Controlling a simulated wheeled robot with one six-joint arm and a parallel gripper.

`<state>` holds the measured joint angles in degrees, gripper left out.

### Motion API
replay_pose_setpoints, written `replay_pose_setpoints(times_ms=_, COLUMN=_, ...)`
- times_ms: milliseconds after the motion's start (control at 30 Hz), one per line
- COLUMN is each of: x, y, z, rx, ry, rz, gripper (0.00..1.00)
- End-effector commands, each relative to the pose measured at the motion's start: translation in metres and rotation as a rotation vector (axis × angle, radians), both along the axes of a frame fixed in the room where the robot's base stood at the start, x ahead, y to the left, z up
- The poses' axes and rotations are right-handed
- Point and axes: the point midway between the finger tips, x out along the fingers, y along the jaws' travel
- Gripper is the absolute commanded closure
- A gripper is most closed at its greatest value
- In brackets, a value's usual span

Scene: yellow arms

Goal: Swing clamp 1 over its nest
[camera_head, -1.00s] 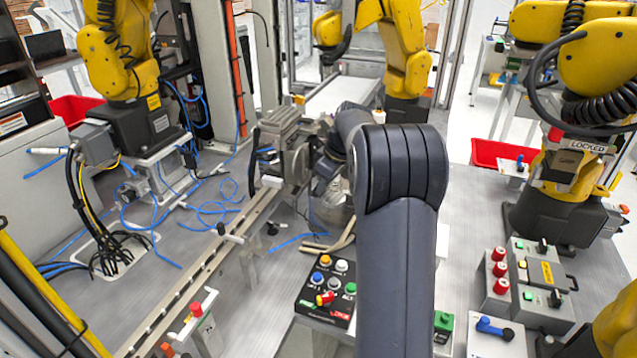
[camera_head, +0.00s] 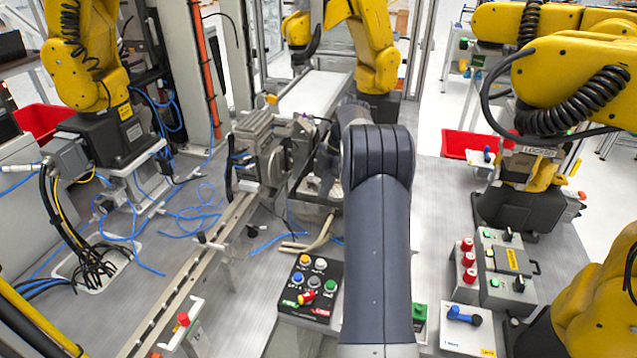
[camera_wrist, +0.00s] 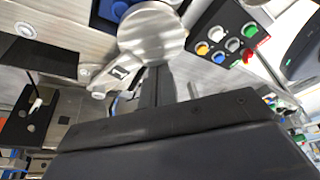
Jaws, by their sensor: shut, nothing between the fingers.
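In the wrist view my gripper (camera_wrist: 157,84) is shut and empty, its dark fingers pointing up the picture from the wide black body. A pale round metal disc (camera_wrist: 150,30) lies right at the fingertips; I cannot tell whether they touch. A small slotted metal lever (camera_wrist: 118,75) shows left of the fingers. I cannot tell for sure which of these is clamp 1, and its nest is not clearly visible. In the head view my arm covers the gripper and most of the area around it. A grey metal fixture (camera_head: 258,140) stands left of my arm.
A black button box (camera_head: 311,287) lies left of my forearm; it also shows in the wrist view (camera_wrist: 225,35). A metal rail (camera_head: 190,280) runs along the left. Grey switch boxes (camera_head: 498,275) and a blue-handled switch (camera_head: 463,316) stand at right. Yellow arms (camera_head: 82,60) surround the table.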

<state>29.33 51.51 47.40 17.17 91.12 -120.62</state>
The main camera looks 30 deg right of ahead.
Motion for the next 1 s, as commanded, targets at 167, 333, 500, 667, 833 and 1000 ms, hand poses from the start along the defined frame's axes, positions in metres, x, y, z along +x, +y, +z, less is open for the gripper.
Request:
replay_pose_setpoints(times_ms=167, x=0.001, y=-0.011, z=0.002, rx=-0.001, ry=0.001, rz=0.082, gripper=1.00)
replay_pose_setpoints(times_ms=333, x=0.003, y=-0.019, z=0.002, rx=-0.002, ry=0.000, rz=0.081, gripper=1.00)
replay_pose_setpoints(times_ms=500, x=0.005, y=-0.024, z=0.001, rx=-0.001, ry=0.000, rz=0.080, gripper=1.00)
replay_pose_setpoints(times_ms=667, x=0.006, y=-0.026, z=0.000, rx=-0.002, ry=-0.001, rz=0.079, gripper=1.00)
replay_pose_setpoints(times_ms=833, x=0.006, y=-0.027, z=0.000, rx=-0.002, ry=-0.001, rz=0.079, gripper=1.00)
replay_pose_setpoints(times_ms=1000, x=0.006, y=-0.027, z=0.000, rx=-0.002, ry=-0.001, rz=0.079, gripper=1.00)
